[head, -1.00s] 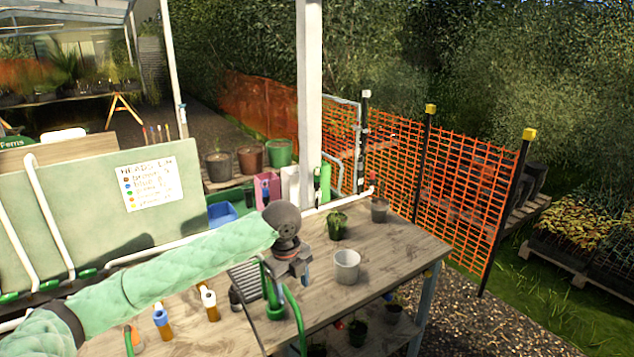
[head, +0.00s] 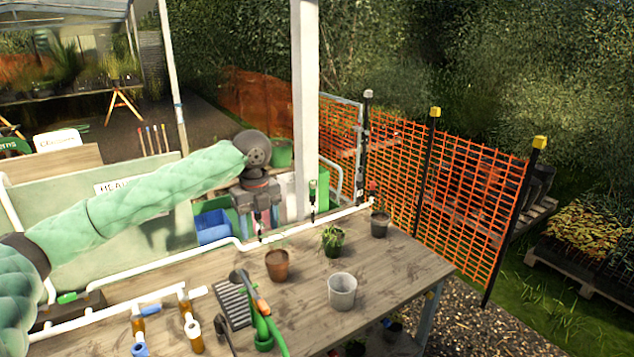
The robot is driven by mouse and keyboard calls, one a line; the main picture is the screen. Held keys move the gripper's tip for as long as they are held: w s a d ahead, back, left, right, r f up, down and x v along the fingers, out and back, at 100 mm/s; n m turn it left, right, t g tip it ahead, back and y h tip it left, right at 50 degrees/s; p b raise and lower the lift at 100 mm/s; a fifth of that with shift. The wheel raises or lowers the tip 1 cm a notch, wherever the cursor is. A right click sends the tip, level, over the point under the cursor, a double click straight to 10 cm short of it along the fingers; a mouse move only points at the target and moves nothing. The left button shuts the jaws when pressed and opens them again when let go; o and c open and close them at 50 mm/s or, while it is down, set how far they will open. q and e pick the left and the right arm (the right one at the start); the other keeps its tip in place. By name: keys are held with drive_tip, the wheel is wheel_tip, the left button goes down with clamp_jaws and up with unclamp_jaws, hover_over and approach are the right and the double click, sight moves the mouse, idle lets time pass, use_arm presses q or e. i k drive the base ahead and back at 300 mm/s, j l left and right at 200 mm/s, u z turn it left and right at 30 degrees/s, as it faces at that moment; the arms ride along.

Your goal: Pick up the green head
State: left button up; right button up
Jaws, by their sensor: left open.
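A small green head (head: 312,187) stands upright on a thin dark riser at the white pipe (head: 340,212), along the back of the bench near the white post. My left gripper (head: 261,228) is open, pointing down, to the left of the green head and apart from it. A thin dark riser shows just below its fingertips; what tops it is hidden by the gripper. Another riser with a reddish head (head: 374,187) stands farther right, behind a dark pot. My right gripper is not in view.
On the wooden bench (head: 400,262) are a brown pot (head: 278,265), a white pot (head: 342,290), a leafy plant (head: 332,240), a dark grate (head: 232,303) and a green hose tool (head: 264,340). An orange mesh fence (head: 465,190) stands behind.

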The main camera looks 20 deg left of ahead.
sight(312, 189)
drive_tip(key=i, duration=1.6)
